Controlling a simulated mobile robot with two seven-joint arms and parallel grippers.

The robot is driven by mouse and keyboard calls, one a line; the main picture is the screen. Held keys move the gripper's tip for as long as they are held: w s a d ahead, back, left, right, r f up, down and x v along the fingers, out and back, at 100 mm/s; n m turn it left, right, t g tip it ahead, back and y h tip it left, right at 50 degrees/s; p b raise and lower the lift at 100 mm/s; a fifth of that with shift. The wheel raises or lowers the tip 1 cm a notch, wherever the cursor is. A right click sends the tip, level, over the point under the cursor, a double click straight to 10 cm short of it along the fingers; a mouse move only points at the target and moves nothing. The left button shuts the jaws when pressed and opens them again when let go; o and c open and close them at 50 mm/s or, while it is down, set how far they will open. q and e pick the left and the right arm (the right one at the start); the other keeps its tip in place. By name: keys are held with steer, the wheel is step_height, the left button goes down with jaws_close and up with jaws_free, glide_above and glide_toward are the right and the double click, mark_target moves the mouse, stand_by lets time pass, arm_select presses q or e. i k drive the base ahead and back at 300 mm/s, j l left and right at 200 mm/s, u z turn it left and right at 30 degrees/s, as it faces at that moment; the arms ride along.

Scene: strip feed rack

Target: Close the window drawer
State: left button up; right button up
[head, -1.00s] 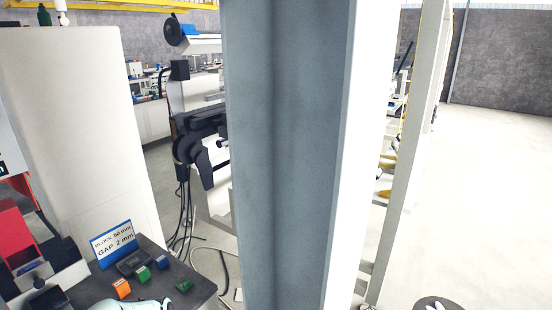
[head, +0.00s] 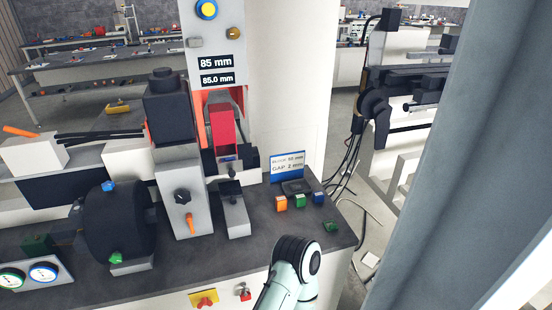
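A machine with a tall grey panel stands left of centre in the head view. Its orange-edged window (head: 241,98) holds a red block-shaped part (head: 222,128). Below the window, a grey slide-like piece with a dark top (head: 235,213) projects over the dark bench. I cannot tell for certain which part is the window drawer, or whether it is open. One of my arm links shows at the bottom centre. Neither of my grippers is in view.
The dark bench top (head: 185,268) carries a motor-like drum (head: 118,225), a grey switch box (head: 182,200), a gap sign (head: 288,167) and several small coloured blocks. A broad grey column (head: 440,170) stands at the right. Labels read 85 mm and 85.0 mm.

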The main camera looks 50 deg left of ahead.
mark_target(230, 168)
steer(key=u, duration=2.15)
